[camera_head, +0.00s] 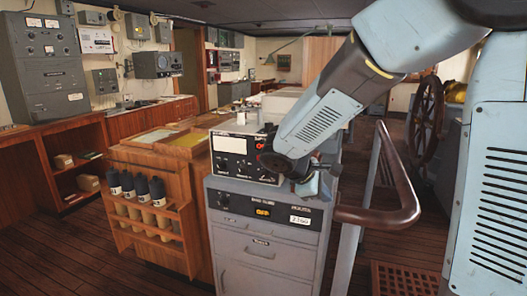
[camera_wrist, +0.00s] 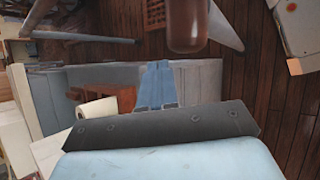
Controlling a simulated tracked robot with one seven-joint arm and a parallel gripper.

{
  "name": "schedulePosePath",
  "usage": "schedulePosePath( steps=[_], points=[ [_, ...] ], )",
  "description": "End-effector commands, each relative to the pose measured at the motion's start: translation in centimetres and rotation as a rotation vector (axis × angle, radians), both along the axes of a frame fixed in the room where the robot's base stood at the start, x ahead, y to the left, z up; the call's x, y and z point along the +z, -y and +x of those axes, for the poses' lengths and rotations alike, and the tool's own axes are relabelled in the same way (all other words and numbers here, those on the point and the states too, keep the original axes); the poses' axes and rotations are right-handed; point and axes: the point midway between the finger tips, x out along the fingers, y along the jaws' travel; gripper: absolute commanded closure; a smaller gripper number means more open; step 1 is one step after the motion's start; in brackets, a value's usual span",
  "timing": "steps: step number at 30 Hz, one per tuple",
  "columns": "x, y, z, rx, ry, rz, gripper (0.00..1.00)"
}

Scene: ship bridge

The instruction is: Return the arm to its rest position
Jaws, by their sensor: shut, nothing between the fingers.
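My arm reaches in from the upper right of the head view, bent down toward the grey console cabinet (camera_head: 265,235). My gripper (camera_head: 308,186) is at the arm's lower end, in front of the cabinet's upper right part. It looks small and partly hidden there. In the wrist view its blue fingers (camera_wrist: 157,82) lie side by side, shut, with nothing held between them. I cannot tell from these views whether the gripper touches the cabinet.
A brown handrail (camera_head: 400,212) curves close to the right of the gripper. A ship's wheel (camera_head: 427,112) stands behind it. A wooden chart cabinet (camera_head: 150,165) with a rack of several dark-topped bottles (camera_head: 135,190) stands left. Wooden floor (camera_head: 70,255) is open at the front left.

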Motion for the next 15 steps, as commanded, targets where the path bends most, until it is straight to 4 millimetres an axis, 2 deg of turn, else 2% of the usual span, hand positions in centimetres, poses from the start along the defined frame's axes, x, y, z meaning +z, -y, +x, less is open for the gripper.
schedulePosePath(
  steps=[6,15],
  points=[
    [2.4,3.1,-3.3,-0.174,0.06,0.163,1.0],
    [5.3,6.4,-9.0,-0.446,0.174,0.434,1.0]
  ],
)
